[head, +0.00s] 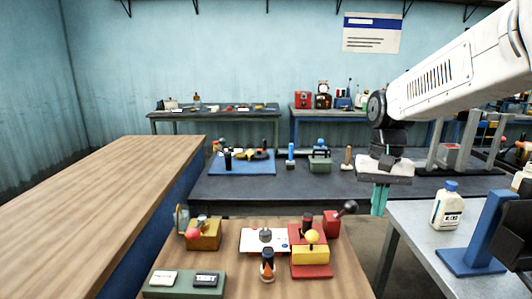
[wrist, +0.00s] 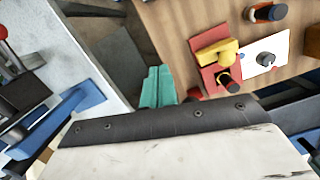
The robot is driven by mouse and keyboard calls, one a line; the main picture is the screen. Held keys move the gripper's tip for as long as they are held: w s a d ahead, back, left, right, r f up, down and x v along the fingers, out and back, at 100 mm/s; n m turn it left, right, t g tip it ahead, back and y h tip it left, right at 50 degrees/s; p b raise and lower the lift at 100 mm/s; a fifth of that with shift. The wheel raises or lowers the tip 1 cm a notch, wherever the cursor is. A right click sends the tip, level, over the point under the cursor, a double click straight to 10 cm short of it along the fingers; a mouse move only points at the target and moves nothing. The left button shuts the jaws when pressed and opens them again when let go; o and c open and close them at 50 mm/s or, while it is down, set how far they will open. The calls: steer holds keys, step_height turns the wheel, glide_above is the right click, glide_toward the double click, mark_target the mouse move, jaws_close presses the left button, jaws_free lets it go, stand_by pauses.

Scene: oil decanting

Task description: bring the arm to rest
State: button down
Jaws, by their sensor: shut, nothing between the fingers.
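My gripper (head: 379,200) hangs from the white arm at the right of the head view, its teal fingers pointing down in front of the dark bench. The fingers are together and empty. In the wrist view the teal fingers (wrist: 158,88) show past the dark edge of the gripper body. They are over the gap between the wooden table and the grey table, apart from any object.
A wooden table (head: 345,278) holds a red and yellow fixture (head: 311,257), a white plate and several small parts. The grey table (head: 414,232) at right bears a white bottle (head: 446,206) and a blue stand (head: 484,235). A long wooden counter (head: 120,190) runs along the left.

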steer(key=s+d+n+t, duration=0.1)
steer(key=s+n+t, duration=0.1)
steer(key=s, duration=2.3)
steer(key=shift+s+d+n+t, duration=0.15)
steer(key=shift+d+n+t, duration=0.15)
steer(key=shift+t, duration=0.1)
steer(key=shift+f, duration=0.15)
steer(key=w+a+r+n+t, duration=0.1)
steer(key=w+a+r+t, duration=0.1)
steer(key=w, duration=1.6)
steer(key=w+a+r+n+t, duration=0.1)
steer(key=w+a+r+t, duration=0.1)
steer(key=w, duration=1.7)
steer(key=shift+w+r+t, duration=0.15)
steer(key=shift+r+t, duration=0.2)
steer(key=shift+t, duration=0.05)
steer(key=shift+f, duration=0.1)
